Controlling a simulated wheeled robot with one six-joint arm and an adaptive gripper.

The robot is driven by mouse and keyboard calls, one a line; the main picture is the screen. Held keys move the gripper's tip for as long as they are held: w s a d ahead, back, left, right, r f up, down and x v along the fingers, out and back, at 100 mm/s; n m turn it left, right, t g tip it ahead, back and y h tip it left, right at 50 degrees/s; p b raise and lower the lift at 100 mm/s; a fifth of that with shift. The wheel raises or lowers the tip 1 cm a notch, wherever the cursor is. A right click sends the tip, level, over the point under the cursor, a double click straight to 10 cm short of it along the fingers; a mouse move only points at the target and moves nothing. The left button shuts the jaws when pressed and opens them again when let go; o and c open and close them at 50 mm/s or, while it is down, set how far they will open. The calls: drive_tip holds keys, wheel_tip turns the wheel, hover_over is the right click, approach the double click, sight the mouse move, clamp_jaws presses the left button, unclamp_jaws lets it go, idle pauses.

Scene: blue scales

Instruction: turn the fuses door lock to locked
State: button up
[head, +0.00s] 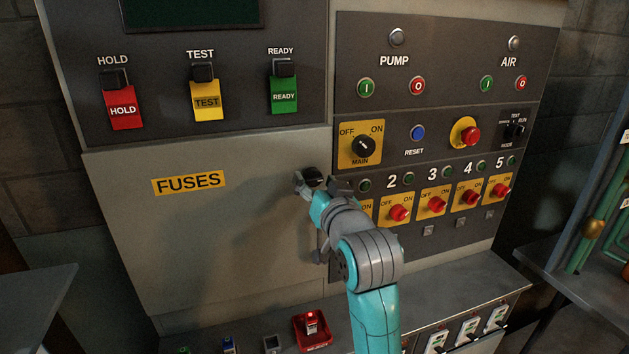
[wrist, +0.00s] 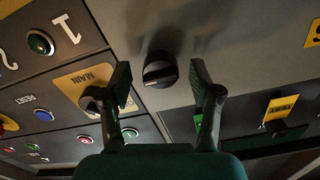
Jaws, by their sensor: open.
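The fuses door (head: 215,235) is a grey panel with a yellow FUSES label (head: 189,183); it looks shut. Its lock is a round black knob (head: 314,174) near the door's upper right edge. In the wrist view, the knob (wrist: 160,70) has a raised grip bar lying nearly level across the picture, with a pale mark on it. My gripper (head: 320,185) is open at the knob. In the wrist view my gripper (wrist: 161,80) has one finger on each side of the knob, with gaps visible. Any lock lettering cannot be made out.
The MAIN switch (head: 364,147) and a row of red breaker knobs (head: 437,205) are close on the right. HOLD, TEST and READY switches (head: 203,90) are above left. A ledge with a red-lit device (head: 312,328) is below. The door face on the left is clear.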

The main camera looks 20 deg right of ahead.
drive_tip(key=shift+w, duration=0.6)
drive_tip(key=c, duration=1.1)
drive_tip(key=shift+c, duration=0.2)
